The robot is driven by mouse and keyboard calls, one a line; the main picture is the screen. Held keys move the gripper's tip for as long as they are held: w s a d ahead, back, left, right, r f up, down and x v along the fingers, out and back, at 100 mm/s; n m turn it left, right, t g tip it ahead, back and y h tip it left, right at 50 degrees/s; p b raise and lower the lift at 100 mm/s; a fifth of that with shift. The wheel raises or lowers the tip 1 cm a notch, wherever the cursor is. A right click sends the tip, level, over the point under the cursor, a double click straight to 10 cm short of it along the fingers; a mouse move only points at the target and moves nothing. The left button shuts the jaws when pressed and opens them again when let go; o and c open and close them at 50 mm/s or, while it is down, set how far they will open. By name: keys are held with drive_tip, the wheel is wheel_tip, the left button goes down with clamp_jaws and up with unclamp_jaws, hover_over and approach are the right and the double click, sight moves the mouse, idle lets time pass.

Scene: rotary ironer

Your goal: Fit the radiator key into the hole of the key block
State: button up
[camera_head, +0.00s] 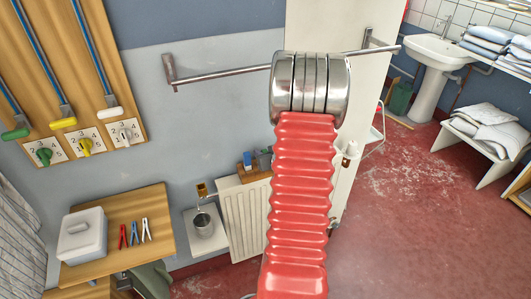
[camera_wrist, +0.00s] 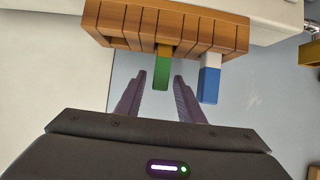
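A brown wooden block (camera_wrist: 110,27) with several slots shows in the wrist view, with a green bar (camera_wrist: 162,72) and a blue-and-white bar (camera_wrist: 209,80) sticking out of it. It also stands on the radiator in the head view (camera_head: 249,172), partly behind my red arm. My gripper (camera_wrist: 160,76) is open, its fingertips to either side of the green bar. I cannot tell whether they touch it. Which piece is the radiator key is unclear. A small yellow-brown square (camera_head: 202,189) with a dark middle is on the wall left of the radiator; I cannot tell if this is the key block.
The white radiator (camera_head: 245,215) stands below the wall rail (camera_head: 215,76). A metal cup (camera_head: 202,222) is on a small ledge. A wooden shelf (camera_head: 155,205) at left holds a white box (camera_head: 81,237) and pegs. A sink (camera_head: 437,50) and linen are at right; red floor is clear there.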

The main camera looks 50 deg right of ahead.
drive_tip(key=shift+v, duration=0.8)
drive_tip(key=v, duration=1)
drive_tip(key=shift+s, duration=0.15)
drive_tip(key=shift+a+r, duration=0.1)
drive_tip(key=shift+r, duration=0.05)
drive_tip(key=w+a+r+n+g, duration=0.1)
drive_tip(key=w+a+r, duration=0.2)
drive_tip(key=a+r, duration=0.45)
drive_tip(key=w+a+r+n+g, duration=0.1)
drive_tip(key=w+a+r, duration=0.3)
drive_tip(key=a, duration=0.6)
drive_tip(key=s+a+r+n+g+y, duration=0.1)
drive_tip(key=s+a, duration=0.3)
drive_tip(key=a, duration=0.5)
drive_tip(key=s+a+r+n+g+y, duration=0.1)
drive_tip(key=s+a+r+y, duration=0.1)
drive_tip(key=a, duration=0.6)
drive_tip(key=s+a+r+n+y, duration=0.1)
drive_tip(key=s+a+n+y, duration=0.1)
drive_tip(key=s+a, duration=0.3)
drive_tip(key=a+y, duration=0.1)
drive_tip(key=a, duration=0.3)
drive_tip(key=shift+s+a+g, duration=0.3)
drive_tip(key=shift+s+g, duration=0.1)
